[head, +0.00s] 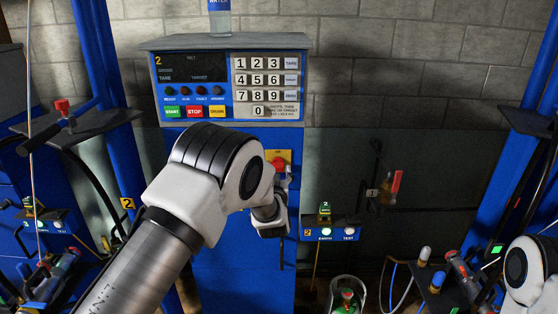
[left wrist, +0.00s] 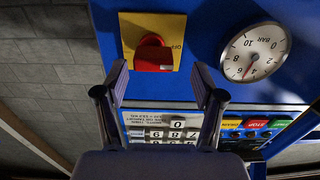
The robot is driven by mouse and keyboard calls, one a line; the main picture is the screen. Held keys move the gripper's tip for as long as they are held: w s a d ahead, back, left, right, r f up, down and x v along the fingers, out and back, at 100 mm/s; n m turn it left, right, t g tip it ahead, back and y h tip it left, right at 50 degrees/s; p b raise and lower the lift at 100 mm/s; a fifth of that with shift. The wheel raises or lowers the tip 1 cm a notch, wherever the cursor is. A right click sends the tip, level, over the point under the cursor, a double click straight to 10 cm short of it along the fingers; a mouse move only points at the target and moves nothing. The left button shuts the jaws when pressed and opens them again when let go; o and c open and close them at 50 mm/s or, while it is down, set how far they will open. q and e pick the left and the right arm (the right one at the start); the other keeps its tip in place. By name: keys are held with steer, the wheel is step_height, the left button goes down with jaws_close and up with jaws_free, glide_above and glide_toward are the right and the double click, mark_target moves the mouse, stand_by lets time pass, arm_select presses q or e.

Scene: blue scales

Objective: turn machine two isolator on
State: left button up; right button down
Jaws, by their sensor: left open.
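The machine two isolator is a red rotary knob (head: 279,164) on a yellow plate (head: 269,154), low on the blue front of the machine marked 2. In the left wrist view, the knob (left wrist: 152,55) and plate (left wrist: 137,25) appear turned over, with small print at the plate's right side. My left gripper (left wrist: 160,69) is open, its fingers apart and just short of the knob, with nothing between them. In the head view my left arm hides part of the area below the knob. The right gripper is out of view; only part of my right arm shows.
A control panel (head: 192,95) with keypad and start, stop and drain buttons is above the isolator. A pressure gauge (left wrist: 255,51) is beside it. A small earth/test box (head: 328,228) stands to the right. A water bottle (head: 219,17) is on top of the machine.

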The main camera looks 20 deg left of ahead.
mark_target(279, 169)
arm_select(q)
steer(key=w, duration=0.3)
steer(key=shift+w+d+p, duration=0.15)
steer(key=shift+d+p, duration=0.1)
steer(key=shift+p, duration=0.1)
steer(key=shift+w, duration=0.15)
steer(key=shift+s+a, duration=0.2)
steer(key=shift+a, duration=0.35)
steer(key=shift+c, duration=1)
steer(key=shift+w+d, duration=0.1)
steer(key=shift+d, duration=0.15)
steer(key=c, duration=0.9)
steer(key=shift+c, duration=0.2)
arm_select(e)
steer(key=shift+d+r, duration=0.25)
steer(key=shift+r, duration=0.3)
arm_select(q)
steer(key=shift+a, duration=0.1)
